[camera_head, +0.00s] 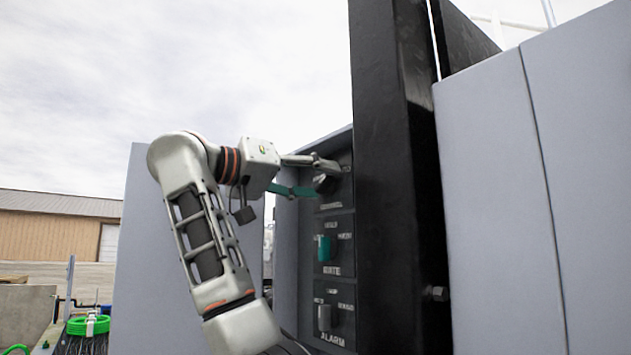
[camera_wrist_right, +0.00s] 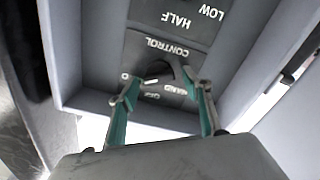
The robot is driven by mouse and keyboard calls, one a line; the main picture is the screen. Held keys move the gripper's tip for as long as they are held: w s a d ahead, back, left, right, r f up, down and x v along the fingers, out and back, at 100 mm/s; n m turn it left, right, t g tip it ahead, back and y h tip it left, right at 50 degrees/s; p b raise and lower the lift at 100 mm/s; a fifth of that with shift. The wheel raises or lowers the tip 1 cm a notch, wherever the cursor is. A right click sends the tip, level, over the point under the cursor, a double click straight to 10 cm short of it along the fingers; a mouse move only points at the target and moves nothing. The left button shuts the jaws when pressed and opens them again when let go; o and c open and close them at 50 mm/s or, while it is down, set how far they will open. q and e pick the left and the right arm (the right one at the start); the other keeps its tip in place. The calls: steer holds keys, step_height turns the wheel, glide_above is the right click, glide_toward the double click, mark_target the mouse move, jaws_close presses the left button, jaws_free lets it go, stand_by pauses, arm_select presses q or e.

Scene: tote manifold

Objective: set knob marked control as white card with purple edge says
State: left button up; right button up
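The control knob (camera_wrist_right: 158,70) is a dark knob on a plate lettered CONTROL, upside down in the right wrist view. HAND and OFF show beside it; another mark is partly covered. In the head view the same knob (camera_head: 324,183) is the top one of a column and is partly hidden by my right gripper (camera_head: 319,179). In the right wrist view my right gripper (camera_wrist_right: 159,82) is open, with one teal-backed finger on each side of the knob; whether either touches it I cannot tell. No white card with a purple edge shows. My left gripper is out of view.
Below are a teal knob (camera_head: 325,248) and a grey ALARM knob (camera_head: 324,317). A thick black post (camera_head: 397,180) stands close right of the panel, with grey cabinet doors (camera_head: 500,180) beyond. Another plate (camera_wrist_right: 180,18) reads HALF and LOW. Open sky lies left.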

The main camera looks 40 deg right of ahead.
steer(key=a, duration=0.7)
steer(key=shift+w+a, duration=0.25)
steer(key=shift+w, duration=0.2)
steer(key=shift+a, duration=0.1)
stand_by(0.3)
